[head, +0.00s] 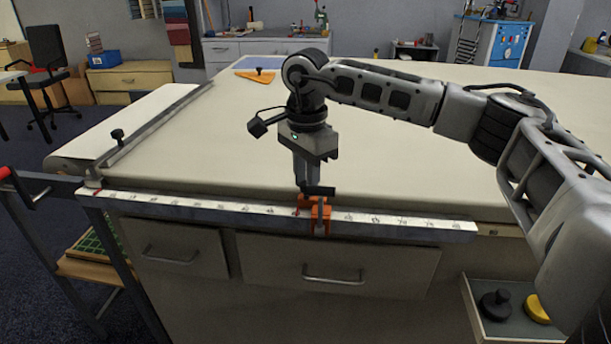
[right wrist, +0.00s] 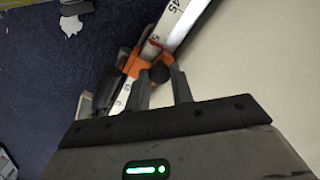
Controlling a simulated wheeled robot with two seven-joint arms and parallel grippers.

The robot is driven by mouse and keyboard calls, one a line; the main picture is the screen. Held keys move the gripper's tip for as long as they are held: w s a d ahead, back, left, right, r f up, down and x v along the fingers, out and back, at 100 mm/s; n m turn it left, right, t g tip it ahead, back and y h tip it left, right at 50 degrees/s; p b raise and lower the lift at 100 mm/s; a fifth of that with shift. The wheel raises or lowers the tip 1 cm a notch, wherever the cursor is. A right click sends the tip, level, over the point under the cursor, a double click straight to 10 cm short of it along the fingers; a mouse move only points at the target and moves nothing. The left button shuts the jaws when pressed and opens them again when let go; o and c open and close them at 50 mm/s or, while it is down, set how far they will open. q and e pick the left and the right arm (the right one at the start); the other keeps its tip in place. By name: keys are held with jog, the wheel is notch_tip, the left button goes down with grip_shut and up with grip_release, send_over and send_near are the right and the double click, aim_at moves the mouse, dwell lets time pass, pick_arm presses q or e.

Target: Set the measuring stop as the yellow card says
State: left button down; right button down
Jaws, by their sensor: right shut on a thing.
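The measuring stop is an orange block (head: 318,215) on the pale ruler rail (head: 400,224) along the table's front edge. It also shows in the right wrist view (right wrist: 132,66), with a black knob (right wrist: 160,72) on it. My right gripper (head: 312,188) comes down on the stop from above. In the right wrist view, my right gripper's fingers (right wrist: 163,86) are shut on this knob. A red mark on the rail shows beside the stop, but I cannot read the exact setting. I cannot make out a yellow card. My left gripper is not in view.
An orange triangle (head: 255,75) lies at the table's far left. A bar with a black knob (head: 117,134) runs along the left edge. Drawers (head: 335,275) sit below the rail. A low tray (head: 482,322) with a black and a yellow weight is at lower right. The tabletop is mostly clear.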

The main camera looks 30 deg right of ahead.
jog(key=shift+r, duration=0.1)
jog(key=c, duration=1.2)
grip_release()
notch_tip(320, 180, up, 16)
jog(key=p, duration=0.1)
jog(key=shift+p, duration=0.3)
